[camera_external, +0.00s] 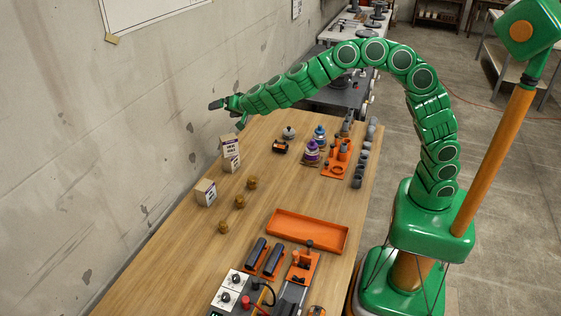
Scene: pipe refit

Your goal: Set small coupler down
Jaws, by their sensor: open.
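My gripper (227,113) is at the far left end of the table, held above the tabletop near the wall. Its fingers are spread apart and nothing shows between them. Several grey pipe fittings (362,160) stand in rows along the right edge of the wooden table (180,262). Three small brass fittings (239,202) sit apart from each other on the left half. I cannot tell which piece is the small coupler at this size. My gripper is well away from both groups.
Boxes (205,192) stand along the wall side. An orange holder (337,160), purple and blue containers (311,152) and a small black box (280,147) are farther back. An empty orange tray (307,232) lies mid-table. Clamps and a control box (233,285) fill the near end.

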